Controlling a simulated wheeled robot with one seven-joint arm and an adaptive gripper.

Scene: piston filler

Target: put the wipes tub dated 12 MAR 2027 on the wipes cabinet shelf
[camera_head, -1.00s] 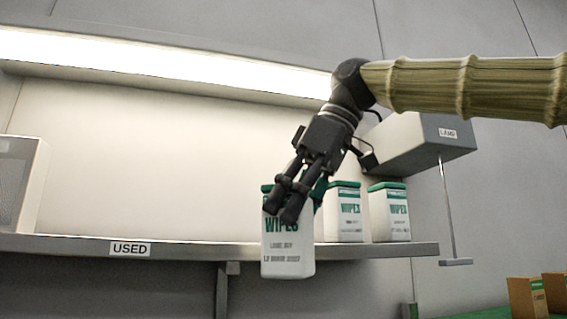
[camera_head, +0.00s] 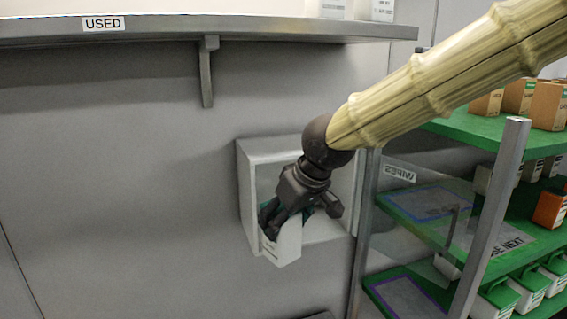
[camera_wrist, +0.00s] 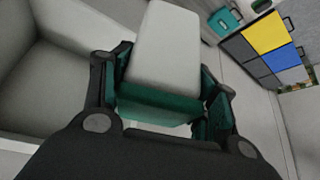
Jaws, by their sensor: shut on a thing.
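My gripper (camera_head: 284,214) is shut on a white wipes tub (camera_head: 284,247) with a dark green lid. In the wrist view the tub (camera_wrist: 166,45) sits between the fingers, gripped near its lid (camera_wrist: 158,108). Its date cannot be read. The tub is tilted in the head view, at the front of an open white wall cabinet (camera_head: 246,190). I cannot tell whether it is inside the cabinet or just before it. The arm hides much of the cabinet's inside. A mirrored WIPES label (camera_head: 398,173) shows on a clear panel to the right.
The USED shelf (camera_head: 150,30) runs above, with a bracket (camera_head: 207,75) below it and parts of two white tubs on it. A rack (camera_head: 508,190) with green shelves, boxes and tubs stands close on the right. The wall left of the cabinet is clear.

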